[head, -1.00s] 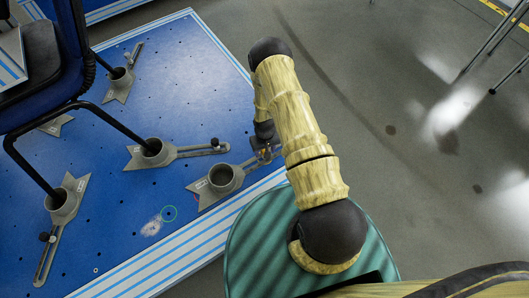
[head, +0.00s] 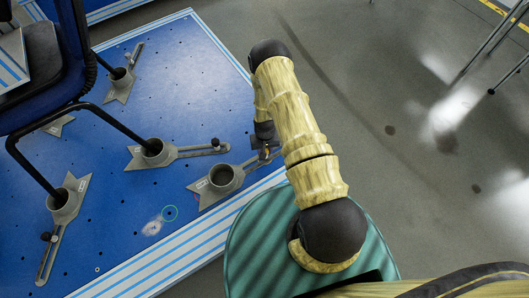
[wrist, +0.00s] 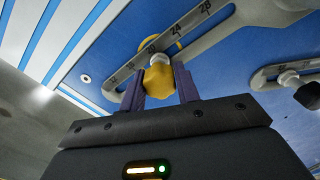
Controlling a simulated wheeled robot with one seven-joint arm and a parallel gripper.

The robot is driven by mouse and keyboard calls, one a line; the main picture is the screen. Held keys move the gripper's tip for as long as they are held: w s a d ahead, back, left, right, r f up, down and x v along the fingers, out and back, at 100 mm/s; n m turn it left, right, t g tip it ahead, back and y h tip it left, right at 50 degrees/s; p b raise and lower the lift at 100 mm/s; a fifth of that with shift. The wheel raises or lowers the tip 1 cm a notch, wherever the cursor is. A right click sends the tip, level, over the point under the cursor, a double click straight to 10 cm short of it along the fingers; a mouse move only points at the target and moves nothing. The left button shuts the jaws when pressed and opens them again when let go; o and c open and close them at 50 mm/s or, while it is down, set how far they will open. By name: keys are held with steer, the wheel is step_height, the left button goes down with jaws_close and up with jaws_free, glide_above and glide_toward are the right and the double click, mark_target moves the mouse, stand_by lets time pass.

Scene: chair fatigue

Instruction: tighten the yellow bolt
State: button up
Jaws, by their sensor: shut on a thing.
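The yellow bolt (wrist: 158,79) shows in the wrist view between the two purple fingers of my gripper (wrist: 159,88). The fingers are shut on its sides. It sits at the slotted arm of a grey clamp (wrist: 190,40) marked with numbers. In the head view the same clamp (head: 222,178) has an empty round cup and lies near the edge of the blue platform. My gripper (head: 268,154) is at the right end of its slotted arm, partly hidden by my arm, and the bolt is hard to make out there.
The blue platform (head: 185,70) has holes and a striped edge. Other clamps, one of them (head: 153,152) close by, hold the legs of a dark chair (head: 45,65) at left. A dark-knobbed bolt (wrist: 305,92) is right in the wrist view.

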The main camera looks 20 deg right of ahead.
steer(key=m, duration=0.4)
stand_by(0.3)
steer(key=shift+m+p, duration=0.45)
steer(key=shift+m, duration=1.55)
steer(key=m, duration=0.4)
steer(key=shift+p, duration=0.3)
steer(key=o, duration=1)
